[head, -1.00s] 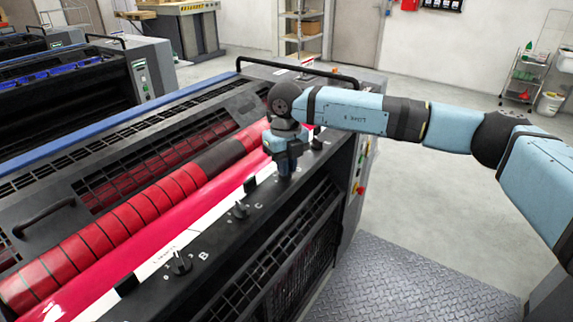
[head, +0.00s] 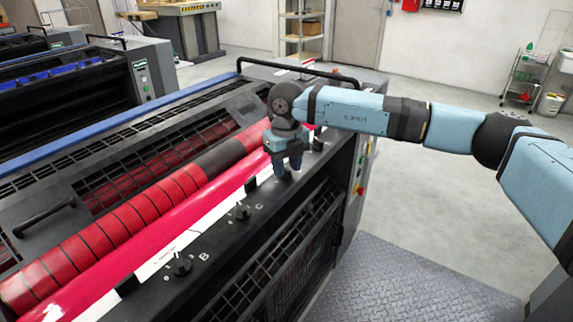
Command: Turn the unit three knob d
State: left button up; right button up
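My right gripper (head: 288,168) points down at the black control rail of the ink unit, beyond the knob marked C (head: 242,211). Its two fingertips reach down to the rail, at the place in the row where knob D would be. Knob D and its letter are hidden by the gripper, so I cannot see which way it points or whether the fingers press on it. The knob marked B (head: 181,264) is nearer. Another knob (head: 317,143) stands just past the gripper. My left gripper is out of view.
The red rollers (head: 130,218) and a white label strip (head: 200,223) run along the left of the rail. A black grab bar (head: 300,72) crosses the unit's far end. A dark grille (head: 290,250) lies below the rail, and a tread-plate floor (head: 410,285) on the right.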

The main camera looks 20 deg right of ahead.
aim_at(287, 168)
notch_tip(287, 168, up, 14)
jog(key=shift+f, duration=0.2)
dwell(0.5)
